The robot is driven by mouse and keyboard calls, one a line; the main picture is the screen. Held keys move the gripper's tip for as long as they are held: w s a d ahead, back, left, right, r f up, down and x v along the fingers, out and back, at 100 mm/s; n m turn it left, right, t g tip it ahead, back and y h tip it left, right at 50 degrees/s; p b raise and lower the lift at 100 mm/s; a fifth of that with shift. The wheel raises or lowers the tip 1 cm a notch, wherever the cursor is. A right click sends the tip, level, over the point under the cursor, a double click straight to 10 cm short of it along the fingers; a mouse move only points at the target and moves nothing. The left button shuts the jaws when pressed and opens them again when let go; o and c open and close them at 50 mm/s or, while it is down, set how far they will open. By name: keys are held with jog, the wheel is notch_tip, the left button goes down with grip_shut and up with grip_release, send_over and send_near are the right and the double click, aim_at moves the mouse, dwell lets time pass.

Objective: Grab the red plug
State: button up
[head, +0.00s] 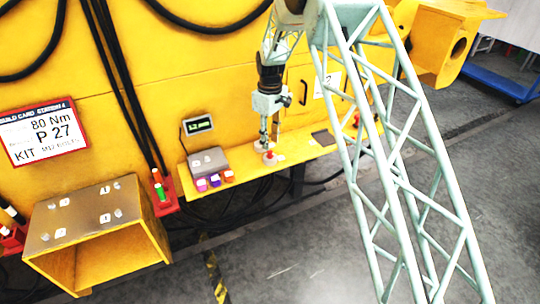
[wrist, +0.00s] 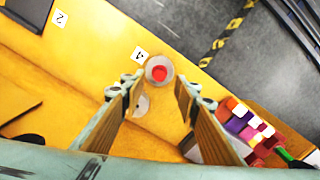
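The red plug (wrist: 159,73) sits in a round grey holder (wrist: 155,62) on the yellow shelf, beside a label marked 4. In the head view the red plug (head: 269,155) shows small, just below my gripper (head: 265,142). In the wrist view my gripper (wrist: 160,90) is open, with one finger on each side below the plug and nothing between the tips. The plug appears slightly beyond the fingertips, apart from them. A pale round disc (wrist: 142,106) lies nearby, partly hidden by the left finger.
A grey box (head: 208,161) with purple, violet and orange blocks stands left on the yellow shelf (head: 248,172). A small display (head: 198,125) is behind it. A dark flat plate (head: 323,137) lies to the right. The shelf's front edge is close to the plug.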

aim_at(270, 151)
jog(key=shift+f, duration=0.55)
jog(key=shift+f, duration=0.2)
jog(key=shift+f, duration=2.4)
jog(key=c, duration=0.7)
